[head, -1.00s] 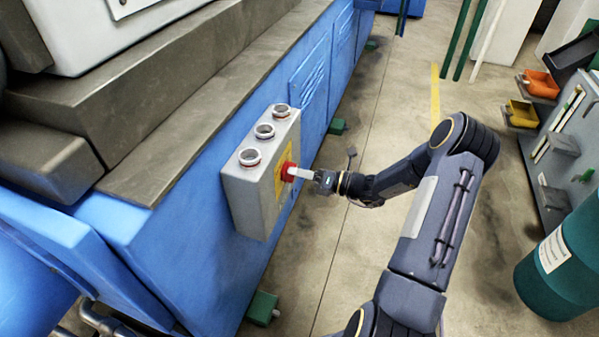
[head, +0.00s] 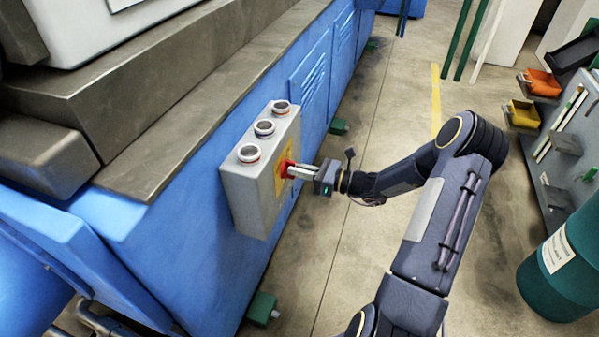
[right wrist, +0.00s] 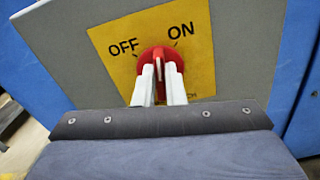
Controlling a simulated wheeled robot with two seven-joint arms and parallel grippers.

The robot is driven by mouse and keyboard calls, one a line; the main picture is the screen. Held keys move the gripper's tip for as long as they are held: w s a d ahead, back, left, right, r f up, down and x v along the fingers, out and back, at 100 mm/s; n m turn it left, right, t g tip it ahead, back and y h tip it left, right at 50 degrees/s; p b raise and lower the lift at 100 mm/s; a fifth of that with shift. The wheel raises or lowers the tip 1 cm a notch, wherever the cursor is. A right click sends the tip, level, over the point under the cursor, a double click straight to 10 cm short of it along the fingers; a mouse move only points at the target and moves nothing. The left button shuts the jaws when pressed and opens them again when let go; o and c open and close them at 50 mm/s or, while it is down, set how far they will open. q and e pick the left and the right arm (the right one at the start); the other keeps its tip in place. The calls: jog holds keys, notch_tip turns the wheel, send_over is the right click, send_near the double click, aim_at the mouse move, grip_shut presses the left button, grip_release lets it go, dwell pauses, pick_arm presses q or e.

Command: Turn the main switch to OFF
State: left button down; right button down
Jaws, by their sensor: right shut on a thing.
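The main switch is a red knob (head: 284,168) on a yellow plate (right wrist: 103,40) on the side of a grey box (head: 247,203). In the right wrist view the plate reads OFF at the upper left and ON at the upper right, and the knob (right wrist: 153,53) sits below and between the words. My right gripper (head: 291,171) is shut on the knob, with its two pale fingers (right wrist: 160,72) on either side of the grip. The fingers hide part of the knob, and I cannot tell which word it points to. My left gripper is not in view.
The grey box is fixed to a blue machine (head: 190,225), with several round fittings on its top. A teal drum (head: 566,265) and a grey rack with orange (head: 542,84) and yellow bins (head: 523,114) stand at the right.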

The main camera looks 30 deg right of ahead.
jog(key=shift+s+a+f+n+b, duration=0.1)
jog(key=shift+n+b, duration=1.85)
jog(key=shift+n, duration=0.85)
jog(key=shift+s+a+f+n+b, duration=0.1)
jog(key=shift+n+b, duration=1.8)
jog(key=shift+n, duration=0.9)
jog(key=c, duration=1.5)
grip_release()
jog(key=shift+r, duration=0.1)
jog(key=p+v, duration=0.1)
jog(key=v, duration=0.6)
jog(key=shift+s+d, duration=0.25)
jog(key=shift+s, duration=0.05)
